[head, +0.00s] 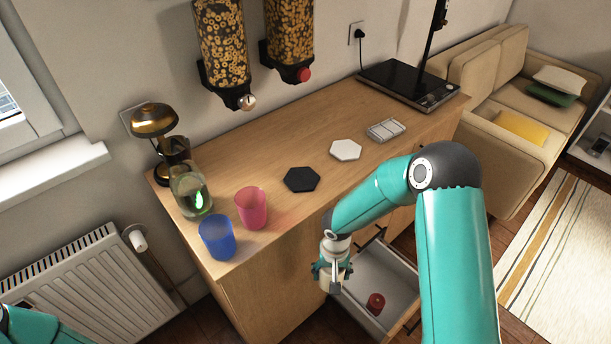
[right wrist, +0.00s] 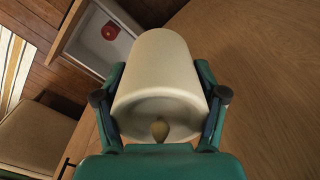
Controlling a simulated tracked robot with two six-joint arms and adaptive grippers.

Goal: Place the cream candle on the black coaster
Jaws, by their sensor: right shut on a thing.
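The cream candle (right wrist: 160,65) fills the middle of the right wrist view, with its wick end turned toward the camera. My right gripper (right wrist: 160,105) is shut on its sides. In the head view my right gripper (head: 332,277) points down over the open drawer, in front of the counter edge, and mostly hides the candle. The black coaster (head: 301,179) is a dark hexagon lying flat and bare on the wooden counter, behind and left of the right gripper. Only a piece of my left arm shows at the lower left; its gripper is out of view.
The open drawer (head: 372,267) holds a red candle (head: 375,303). On the counter (head: 285,225), a pink cup (head: 251,208), a blue cup (head: 217,238) and a glass jar (head: 190,190) stand left of the coaster. A white hexagonal coaster (head: 345,150) lies to its right.

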